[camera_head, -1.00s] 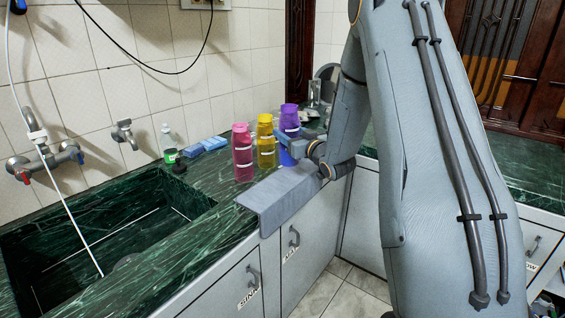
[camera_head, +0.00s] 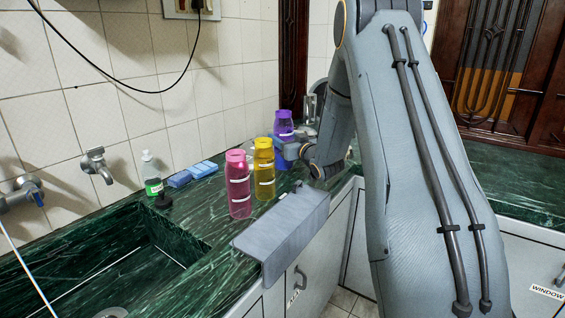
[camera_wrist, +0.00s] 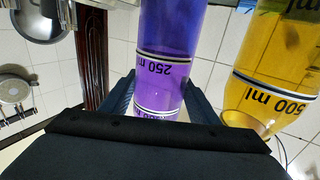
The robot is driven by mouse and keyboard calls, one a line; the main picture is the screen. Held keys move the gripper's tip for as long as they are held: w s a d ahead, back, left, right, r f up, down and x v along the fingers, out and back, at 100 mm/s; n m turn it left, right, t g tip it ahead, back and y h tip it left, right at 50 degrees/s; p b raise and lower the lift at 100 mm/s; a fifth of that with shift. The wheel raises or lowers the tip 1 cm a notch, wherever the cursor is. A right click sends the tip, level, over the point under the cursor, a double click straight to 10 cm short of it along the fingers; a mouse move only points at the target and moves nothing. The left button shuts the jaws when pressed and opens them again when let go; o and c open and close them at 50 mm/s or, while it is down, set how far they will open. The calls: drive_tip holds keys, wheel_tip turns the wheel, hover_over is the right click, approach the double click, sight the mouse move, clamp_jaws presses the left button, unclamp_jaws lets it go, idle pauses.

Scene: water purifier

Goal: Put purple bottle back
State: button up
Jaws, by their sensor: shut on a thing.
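The purple bottle (camera_head: 284,124) stands at the back of a row of bottles in the head view. It fills the upper middle of the wrist view (camera_wrist: 168,55), where white bands and a "250 ml" mark show. My gripper (camera_head: 292,150) reaches it from the right. In the wrist view my dark fingers (camera_wrist: 160,98) are on both sides of the bottle and shut on it. The yellow bottle (camera_head: 264,165) is just beside it, and the pink bottle (camera_head: 238,185) stands in front. Whether the purple bottle's base touches the counter is hidden.
A grey cloth (camera_head: 285,228) hangs over the counter's front edge below my gripper. A sink (camera_head: 100,265) lies at the left. A soap bottle (camera_head: 151,172) and blue sponges (camera_head: 192,174) are by the wall. The green counter (camera_head: 505,190) continues right.

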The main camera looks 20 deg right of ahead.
wheel_tip(320, 180, down, 2)
drive_tip(key=shift+a+f, duration=0.15)
drive_tip(key=shift+f, duration=0.1)
drive_tip(key=shift+f+p, duration=0.45)
drive_tip(key=shift+f, duration=1.55)
drive_tip(key=o, duration=1.2)
drive_tip(key=shift+f, duration=0.15)
